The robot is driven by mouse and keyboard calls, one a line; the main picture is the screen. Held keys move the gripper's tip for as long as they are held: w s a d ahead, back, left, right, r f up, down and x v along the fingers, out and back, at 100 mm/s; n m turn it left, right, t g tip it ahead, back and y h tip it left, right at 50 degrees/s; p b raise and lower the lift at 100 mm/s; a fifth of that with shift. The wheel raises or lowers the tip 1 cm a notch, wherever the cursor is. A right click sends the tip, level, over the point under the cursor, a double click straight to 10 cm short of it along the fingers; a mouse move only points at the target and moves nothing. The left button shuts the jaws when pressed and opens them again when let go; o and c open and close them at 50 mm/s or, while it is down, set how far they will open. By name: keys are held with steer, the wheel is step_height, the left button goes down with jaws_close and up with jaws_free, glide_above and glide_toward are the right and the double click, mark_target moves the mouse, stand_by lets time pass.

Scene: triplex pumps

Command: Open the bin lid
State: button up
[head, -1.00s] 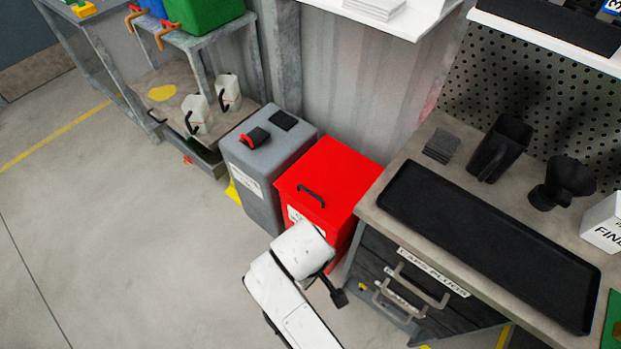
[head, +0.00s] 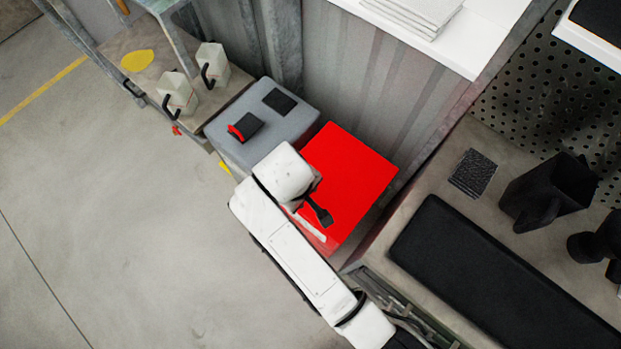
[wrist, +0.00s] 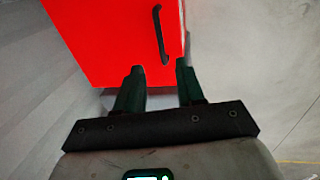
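The red bin (head: 352,172) stands between a grey bin and the workbench, and its lid looks shut. In the wrist view its red surface (wrist: 110,40) fills the upper middle, with the black bar handle (wrist: 161,35) near its right side. In the head view my arm hides the handle and part of the bin's front. My gripper (wrist: 161,78) is open and empty; its two dark fingers point toward the red bin. The handle lies beyond the fingertips, between their lines, and no contact shows. In the head view one dark finger (head: 320,212) shows in front of the red lid.
A grey bin (head: 230,140) with small dark items on top stands left of the red bin. The workbench (head: 425,215) with a black tray (head: 490,275) is close on the right. A corrugated wall (head: 350,75) is behind. The floor at left is clear.

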steer(key=b, duration=0.1)
glide_above(310, 208)
step_height(310, 208, down, 10)
steer(key=shift+c, duration=0.5)
jaws_close()
stand_by(0.3)
